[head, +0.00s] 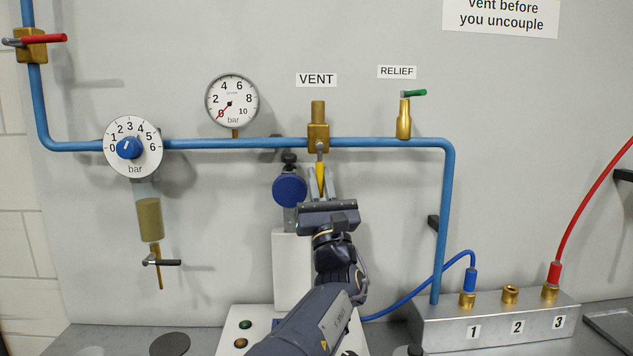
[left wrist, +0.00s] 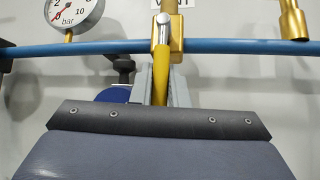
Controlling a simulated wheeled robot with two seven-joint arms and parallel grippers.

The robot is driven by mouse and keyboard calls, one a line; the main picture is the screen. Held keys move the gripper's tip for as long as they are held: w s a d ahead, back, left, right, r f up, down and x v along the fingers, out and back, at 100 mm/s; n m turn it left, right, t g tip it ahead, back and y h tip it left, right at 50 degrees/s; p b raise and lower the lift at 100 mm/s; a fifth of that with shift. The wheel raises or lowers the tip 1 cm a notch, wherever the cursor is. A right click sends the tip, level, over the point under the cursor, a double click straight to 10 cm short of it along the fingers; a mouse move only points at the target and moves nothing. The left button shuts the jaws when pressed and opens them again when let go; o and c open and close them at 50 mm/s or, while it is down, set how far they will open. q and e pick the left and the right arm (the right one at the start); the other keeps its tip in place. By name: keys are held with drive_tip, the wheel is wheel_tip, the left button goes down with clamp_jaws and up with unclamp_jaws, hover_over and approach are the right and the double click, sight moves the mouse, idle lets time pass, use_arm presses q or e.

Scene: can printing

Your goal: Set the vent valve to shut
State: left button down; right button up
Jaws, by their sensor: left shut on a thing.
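The vent valve (head: 318,137) is a brass body on the blue pipe, under the VENT label (head: 316,80). Its yellow lever (head: 320,176) hangs straight down from the pivot, across the pipe's direction. In the left wrist view the yellow lever (left wrist: 161,75) also points down from its silver pivot end. My left gripper (head: 320,186) is shut on the lever's lower part, with fingers on both sides of it. The lever's lower tip is hidden between the fingers and behind the gripper body. My right gripper is not in view.
A pressure gauge (head: 232,101) is left of the valve, its needle near 0. The relief valve (head: 404,118) with a green handle is to the right. A blue round part (head: 290,191) sits close left of my gripper. A blue dial knob (head: 129,148) is further left.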

sight(320, 187)
use_arm(q)
drive_tip(key=shift+f, duration=0.1)
drive_tip(key=c, duration=1.4)
unclamp_jaws()
drive_tip(key=b+v, duration=0.2)
drive_tip(key=v, duration=0.4)
drive_tip(key=shift+s+f, duration=0.25)
drive_tip(key=shift+f, duration=0.05)
drive_tip(key=shift+s+d+f+b, duration=0.1)
drive_tip(key=shift+s+f+b, duration=0.2)
drive_tip(key=shift+s+f, duration=0.1)
